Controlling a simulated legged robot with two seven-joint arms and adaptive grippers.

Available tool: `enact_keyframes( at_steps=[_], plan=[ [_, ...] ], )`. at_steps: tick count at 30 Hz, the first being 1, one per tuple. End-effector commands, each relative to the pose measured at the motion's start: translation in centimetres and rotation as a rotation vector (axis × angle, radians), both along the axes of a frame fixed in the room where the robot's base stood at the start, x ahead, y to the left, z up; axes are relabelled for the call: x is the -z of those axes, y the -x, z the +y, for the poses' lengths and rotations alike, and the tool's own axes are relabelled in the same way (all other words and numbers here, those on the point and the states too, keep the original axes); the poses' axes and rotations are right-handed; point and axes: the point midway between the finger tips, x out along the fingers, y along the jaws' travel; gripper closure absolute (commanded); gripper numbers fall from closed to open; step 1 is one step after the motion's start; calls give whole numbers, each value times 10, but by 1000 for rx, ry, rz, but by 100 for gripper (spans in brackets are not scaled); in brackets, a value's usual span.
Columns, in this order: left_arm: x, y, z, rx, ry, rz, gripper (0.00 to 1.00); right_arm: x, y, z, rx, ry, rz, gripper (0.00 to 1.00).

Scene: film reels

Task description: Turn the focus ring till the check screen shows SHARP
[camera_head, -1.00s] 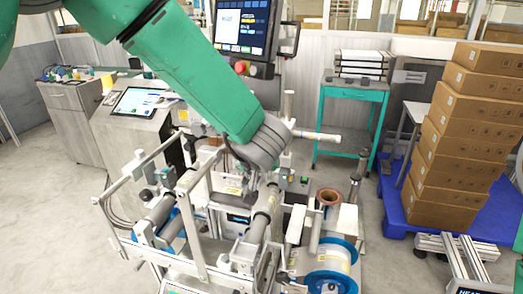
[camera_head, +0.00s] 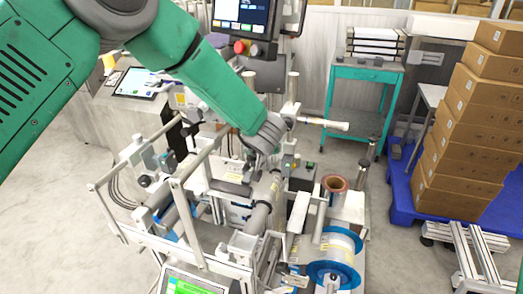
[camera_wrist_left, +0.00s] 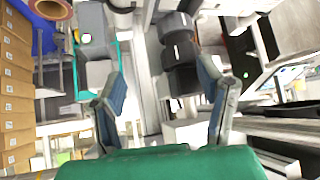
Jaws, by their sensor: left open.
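My left arm enters the head view from the left, and its wrist (camera_head: 264,138) hangs over the film machine. In the left wrist view my left gripper (camera_wrist_left: 162,88) is open, with its two blue-grey fingers wide apart. Dark grey stepped round parts (camera_wrist_left: 180,58) show in the gap beyond the fingers; I cannot tell whether they are the focus ring or whether a finger touches them. A small screen with a green panel (camera_head: 190,287) is cut by the bottom edge of the head view; its text is too small to read. My right gripper is not in view.
Rollers and rails (camera_head: 262,205) crowd the space under the wrist. A blue-flanged reel (camera_head: 335,250) stands to the right. A monitor (camera_head: 243,15) is behind, a tablet (camera_head: 137,83) at left. Stacked cartons (camera_head: 465,125) and a teal cart (camera_head: 362,74) stand at right.

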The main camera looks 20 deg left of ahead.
Motion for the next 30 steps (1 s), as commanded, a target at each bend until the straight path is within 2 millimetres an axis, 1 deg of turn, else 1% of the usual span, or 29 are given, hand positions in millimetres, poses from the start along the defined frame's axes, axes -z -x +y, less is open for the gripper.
enact_keyframes(
  at_steps=[1,6,10,15,16,17,18,19,20,30],
  plan=[
    [5,-6,7,-4,3,-1,41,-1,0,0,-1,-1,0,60],
    [15,-16,18,-4,7,-1,41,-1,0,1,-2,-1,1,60],
    [17,-18,15,-4,4,-1,41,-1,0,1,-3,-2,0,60],
    [13,-16,7,-6,-6,-3,41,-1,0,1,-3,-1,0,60],
    [13,-15,5,-5,-7,-4,47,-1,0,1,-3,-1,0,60],
    [12,-15,4,-5,-8,-5,57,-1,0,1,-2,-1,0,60],
    [11,-15,3,-4,-9,-5,71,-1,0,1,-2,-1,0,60],
    [11,-15,2,-4,-10,-6,82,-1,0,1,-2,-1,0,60],
    [11,-15,2,-4,-10,-6,90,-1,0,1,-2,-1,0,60],
    [9,-14,2,5,5,-8,90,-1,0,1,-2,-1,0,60]
  ],
)
